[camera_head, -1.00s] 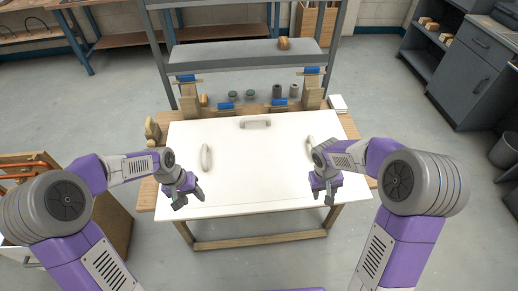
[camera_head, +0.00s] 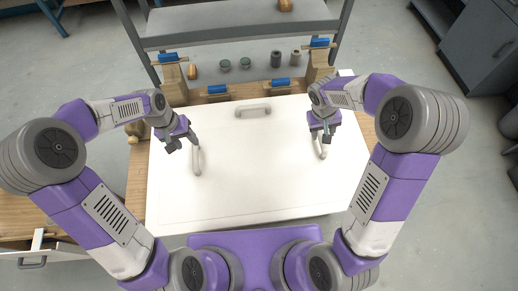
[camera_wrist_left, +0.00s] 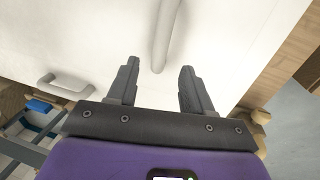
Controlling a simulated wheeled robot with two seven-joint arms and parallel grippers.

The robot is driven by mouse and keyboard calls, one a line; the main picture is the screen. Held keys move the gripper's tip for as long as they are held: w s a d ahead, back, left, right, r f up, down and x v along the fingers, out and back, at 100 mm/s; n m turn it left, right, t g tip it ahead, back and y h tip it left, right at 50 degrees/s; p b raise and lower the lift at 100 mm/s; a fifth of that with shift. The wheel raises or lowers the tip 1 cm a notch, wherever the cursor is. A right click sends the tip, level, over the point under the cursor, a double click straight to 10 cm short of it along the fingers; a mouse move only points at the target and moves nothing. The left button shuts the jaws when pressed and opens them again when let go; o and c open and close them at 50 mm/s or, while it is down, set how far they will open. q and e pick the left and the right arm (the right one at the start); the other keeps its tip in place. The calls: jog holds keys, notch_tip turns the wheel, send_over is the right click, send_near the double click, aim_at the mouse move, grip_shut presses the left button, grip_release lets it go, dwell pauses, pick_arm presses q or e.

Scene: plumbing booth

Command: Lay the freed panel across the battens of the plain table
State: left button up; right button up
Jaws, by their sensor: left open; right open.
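The white panel (camera_head: 260,175) lies flat on a wooden table (camera_head: 135,190) and covers most of it. It has a left handle (camera_head: 197,160), a right handle (camera_head: 320,147) and a back handle (camera_head: 252,111). My left gripper (camera_head: 184,144) is open above the panel, just left of the left handle. In the left wrist view the left handle (camera_wrist_left: 164,38) lies ahead of the open, empty fingers (camera_wrist_left: 159,72). My right gripper (camera_head: 323,133) is open over the right handle and partly hides it; contact cannot be told. Any battens under the panel are hidden.
Blue-topped wooden clamps or blocks (camera_head: 217,91) line the table's back edge. Behind stands a grey shelf frame (camera_head: 235,20) with several small cylinders (camera_head: 275,59) below its shelf. Grey cabinets (camera_head: 480,50) stand at the right. Floor to the right is clear.

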aim_at(194, 149)
pick_arm(q)
jog(key=shift+f, duration=0.15)
pick_arm(e)
jog(key=shift+f, duration=0.1)
pick_arm(q)
jog(key=f, duration=0.2)
jog(key=d+f, duration=0.1)
jog(key=f, duration=0.4)
jog(key=shift+w+d+f, duration=0.1)
jog(key=shift+d+f, duration=0.05)
jog(key=shift+d, duration=0.1)
pick_arm(e)
jog(key=f, duration=0.2)
jog(key=d+f, duration=0.1)
jog(key=f, duration=0.4)
jog(key=shift+w+d+f, duration=0.1)
jog(key=shift+d+f, duration=0.05)
jog(key=shift+d, duration=0.1)
pick_arm(q)
grip_shut()
pick_arm(e)
grip_shut()
